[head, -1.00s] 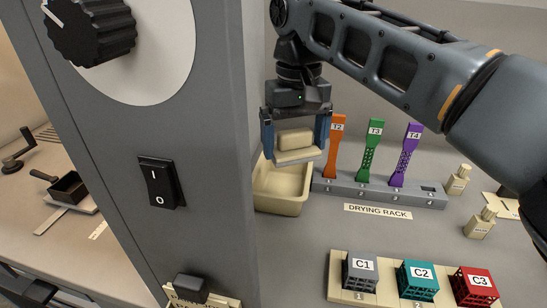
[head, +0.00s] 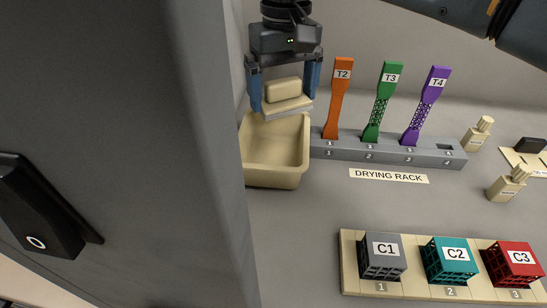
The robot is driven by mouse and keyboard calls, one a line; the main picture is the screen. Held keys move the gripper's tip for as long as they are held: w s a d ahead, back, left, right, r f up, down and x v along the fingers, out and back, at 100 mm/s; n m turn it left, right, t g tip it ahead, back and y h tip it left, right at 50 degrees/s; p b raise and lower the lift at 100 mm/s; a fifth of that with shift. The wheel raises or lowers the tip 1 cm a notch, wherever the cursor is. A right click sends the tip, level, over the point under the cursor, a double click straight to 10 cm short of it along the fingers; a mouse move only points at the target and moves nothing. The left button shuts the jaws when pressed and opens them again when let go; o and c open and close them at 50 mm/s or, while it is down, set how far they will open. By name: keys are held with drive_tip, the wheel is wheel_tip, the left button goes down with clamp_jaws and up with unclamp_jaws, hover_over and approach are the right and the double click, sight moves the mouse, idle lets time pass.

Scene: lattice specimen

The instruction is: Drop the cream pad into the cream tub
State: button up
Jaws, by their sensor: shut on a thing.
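My gripper (head: 284,92) is at the upper left of the head view, pointing down, with its two blue fingers on either side of the cream pad (head: 284,92). It is shut on the pad. The pad has a block-like upper part and a wider, flat lower part, and is held level. The cream tub (head: 276,172) is an open, deep rectangular container on the grey surface. The pad appears above the tub's back part, in front of its far rim. The tub's left edge is partly hidden by the grey panel.
A large grey panel (head: 110,130) fills the left side, close to the tub. The drying rack (head: 390,150) with upright orange, green and purple specimens stands right of the tub. Cubes C1 to C3 sit on a cream strip (head: 395,289) at front right. Small bottles (head: 478,135) stand far right.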

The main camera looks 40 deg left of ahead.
drive_tip(key=shift+f+b, duration=0.5)
drive_tip(key=shift+f, duration=0.25)
drive_tip(key=o, duration=0.6)
drive_tip(key=shift+o, duration=0.2)
drive_tip(key=shift+r, duration=3.95)
drive_tip(key=shift+d, duration=0.1)
